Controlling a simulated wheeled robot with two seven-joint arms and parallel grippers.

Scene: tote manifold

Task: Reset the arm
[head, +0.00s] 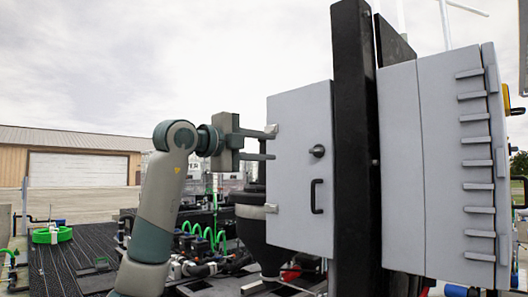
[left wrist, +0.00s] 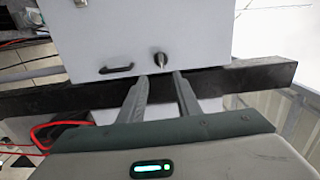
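My left gripper (head: 272,144) is at the left edge of a grey cabinet door (head: 300,110), its arm bent up from below. Its two fingers point right with a gap between them and nothing held. In the left wrist view the fingers (left wrist: 161,76) are apart, pointing at the grey cabinet face (left wrist: 200,30). I cannot tell whether they touch it. A dark round knob (head: 318,151) and a black handle (head: 317,196) are on the door; the knob (left wrist: 160,60) shows just past the fingertips. My right gripper is in neither view.
A black post (head: 353,140) stands right of the door, with a larger grey cabinet (head: 400,170) beyond. Below are a dark hopper (head: 262,235), green coiled hoses (head: 200,235) and a black grated deck (head: 65,262). Open air lies left of my arm.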

